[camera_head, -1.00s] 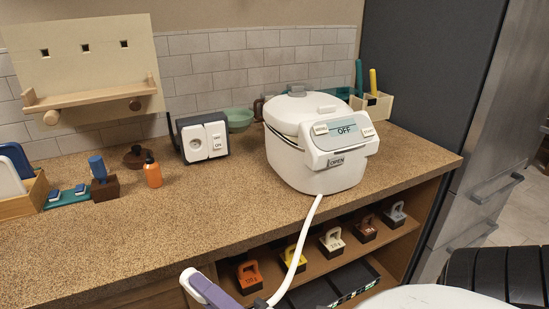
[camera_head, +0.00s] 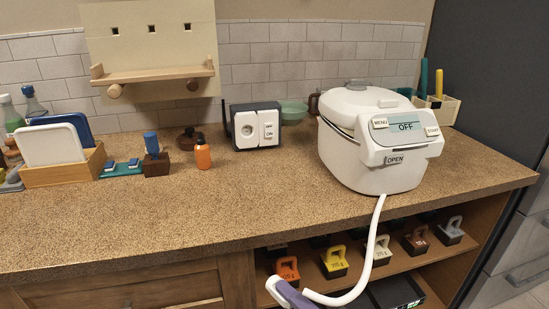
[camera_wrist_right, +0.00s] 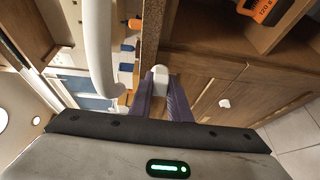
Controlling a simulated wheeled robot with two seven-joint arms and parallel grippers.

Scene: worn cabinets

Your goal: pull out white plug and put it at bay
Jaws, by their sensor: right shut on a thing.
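The white plug (camera_head: 272,285) is in my right gripper (camera_head: 284,292), in front of the counter at the bottom of the head view. In the right wrist view, the plug (camera_wrist_right: 160,72) sits between the tips of the purple fingers (camera_wrist_right: 166,88). A white cord (camera_head: 376,240) runs from the white cooker (camera_head: 372,150) over the counter edge down toward the gripper. The socket box (camera_head: 255,127) stands at the back wall with nothing in its round socket. No bay is clearly marked. My left gripper is not in view.
An open shelf under the counter (camera_head: 120,235) holds several handled weights, including an orange one (camera_head: 288,269). A small orange bottle (camera_head: 202,155) and a wooden rack (camera_head: 60,172) stand at the left. The counter's front middle is clear.

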